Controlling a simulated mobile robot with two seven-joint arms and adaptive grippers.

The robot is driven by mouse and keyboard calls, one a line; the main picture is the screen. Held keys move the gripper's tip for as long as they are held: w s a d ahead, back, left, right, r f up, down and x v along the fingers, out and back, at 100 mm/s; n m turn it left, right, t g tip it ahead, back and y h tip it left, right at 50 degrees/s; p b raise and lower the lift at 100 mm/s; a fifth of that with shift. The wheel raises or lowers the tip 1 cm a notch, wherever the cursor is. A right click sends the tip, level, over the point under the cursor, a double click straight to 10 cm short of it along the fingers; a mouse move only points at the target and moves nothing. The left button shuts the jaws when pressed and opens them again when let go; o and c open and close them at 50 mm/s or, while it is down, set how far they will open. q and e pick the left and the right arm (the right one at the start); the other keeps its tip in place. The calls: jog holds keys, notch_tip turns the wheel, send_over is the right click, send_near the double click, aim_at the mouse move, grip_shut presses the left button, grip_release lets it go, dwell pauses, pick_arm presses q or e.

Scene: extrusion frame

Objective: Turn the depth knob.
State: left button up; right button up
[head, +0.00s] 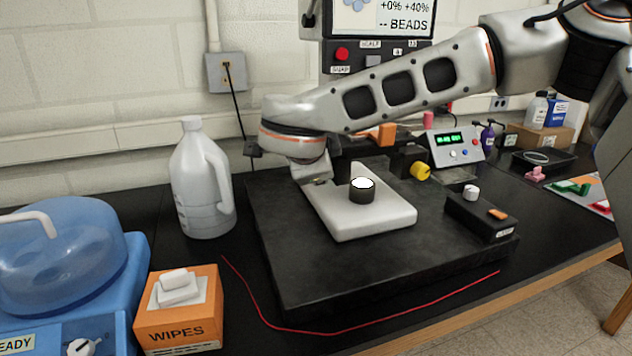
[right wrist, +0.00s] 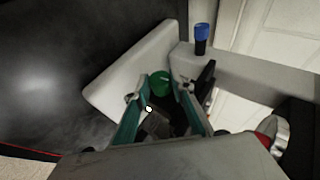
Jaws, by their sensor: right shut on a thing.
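My right arm comes in from the right in the head view and reaches across the black platform (head: 345,275), its wrist above the back of a white plate (head: 385,222). In the right wrist view, my right gripper (right wrist: 160,86) has its two teal-lined fingers on either side of a small green-topped knob (right wrist: 159,82) and is shut on it. The knob's lower part is hidden, and no label shows that it is the depth knob. In the head view the fingers are mostly hidden by my wrist. My left gripper is not in view.
A black cylinder with a white top (head: 362,191) stands on the plate. A yellow knob (head: 421,172) and a black box (head: 482,216) are to its right. A blue-topped post (right wrist: 201,38) stands close to my right gripper. A jug (head: 203,190) stands left of the platform.

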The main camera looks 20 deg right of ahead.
pick_arm(q)
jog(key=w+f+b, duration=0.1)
jog(key=b, duration=0.3)
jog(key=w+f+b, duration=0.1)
jog(key=b, duration=0.4)
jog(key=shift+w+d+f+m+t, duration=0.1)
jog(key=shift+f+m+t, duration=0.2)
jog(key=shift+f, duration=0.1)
pick_arm(e)
jog(key=t, duration=0.2)
jog(key=f+m+t+h, duration=0.1)
jog(key=t, duration=0.1)
jog(key=m+t, duration=0.1)
jog(key=t, duration=0.2)
jog(key=shift+s+f+h, duration=0.15)
jog(key=shift+f+h, duration=0.2)
jog(key=shift+h, duration=0.05)
pick_arm(q)
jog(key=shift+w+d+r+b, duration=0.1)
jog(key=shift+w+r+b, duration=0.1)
jog(key=shift+b, duration=0.1)
pick_arm(e)
jog(key=shift+r+m+t, duration=0.2)
jog(key=shift+m+t, duration=0.1)
jog(key=shift+m, duration=0.1)
jog(key=o, duration=1.1)
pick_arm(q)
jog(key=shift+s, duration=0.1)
